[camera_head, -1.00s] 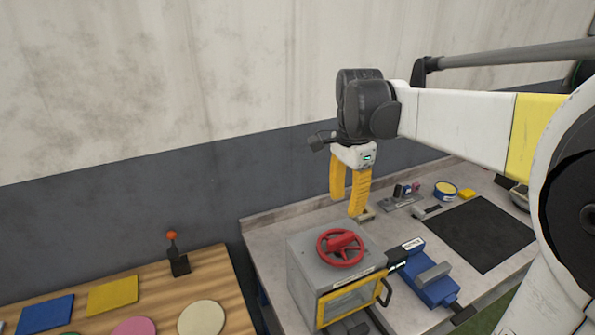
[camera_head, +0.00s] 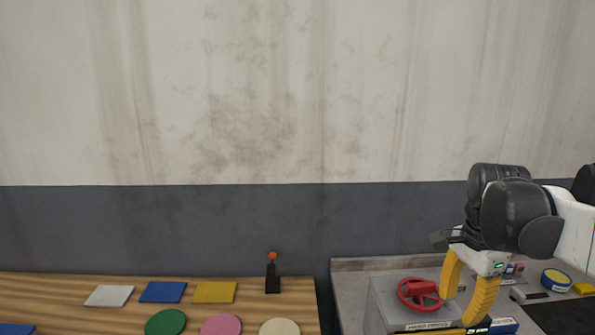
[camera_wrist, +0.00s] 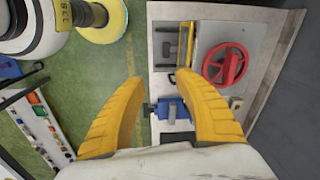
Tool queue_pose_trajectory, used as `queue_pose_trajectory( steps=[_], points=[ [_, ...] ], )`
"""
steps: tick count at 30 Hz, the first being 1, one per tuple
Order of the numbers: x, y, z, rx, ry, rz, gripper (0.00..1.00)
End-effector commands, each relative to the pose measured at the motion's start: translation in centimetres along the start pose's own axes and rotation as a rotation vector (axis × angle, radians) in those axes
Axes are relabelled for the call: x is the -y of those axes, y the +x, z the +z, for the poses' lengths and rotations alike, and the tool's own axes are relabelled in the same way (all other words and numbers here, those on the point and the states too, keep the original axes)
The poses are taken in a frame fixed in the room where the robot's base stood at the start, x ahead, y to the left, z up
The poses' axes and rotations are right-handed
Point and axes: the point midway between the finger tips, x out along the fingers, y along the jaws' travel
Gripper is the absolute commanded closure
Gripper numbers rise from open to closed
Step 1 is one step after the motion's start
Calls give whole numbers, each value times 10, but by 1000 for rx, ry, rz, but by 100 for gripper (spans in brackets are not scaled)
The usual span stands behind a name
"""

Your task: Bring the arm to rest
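My gripper (camera_head: 467,322) has yellow fingers and hangs in the air at the right of the head view, over the workbench. Its fingers are spread apart with nothing between them. The wrist view also shows the gripper (camera_wrist: 170,88) open and empty, with green floor and part of the bench beyond the fingertips. My dark wrist joint and white arm reach in from the right edge of the head view.
A grey box with a red handwheel (camera_head: 421,294) stands on the grey workbench (camera_head: 352,290). A blue vise (camera_wrist: 172,108) is near it. A wooden table (camera_head: 60,287) at left holds coloured plates and a lever with an orange knob (camera_head: 273,256).

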Motion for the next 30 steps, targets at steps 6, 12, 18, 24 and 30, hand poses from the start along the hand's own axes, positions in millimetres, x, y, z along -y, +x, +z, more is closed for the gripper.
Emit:
queue_pose_trajectory(
  steps=[6,12,18,24,30],
  points=[
    [-13,28,32,-53,-246,-89,62],
    [-32,64,68,-139,-552,-191,62],
    [-61,125,115,-306,-988,-318,62],
    [-75,159,139,-440,-1254,-382,62],
    [-77,161,142,-468,-1304,-392,62]
  ],
)
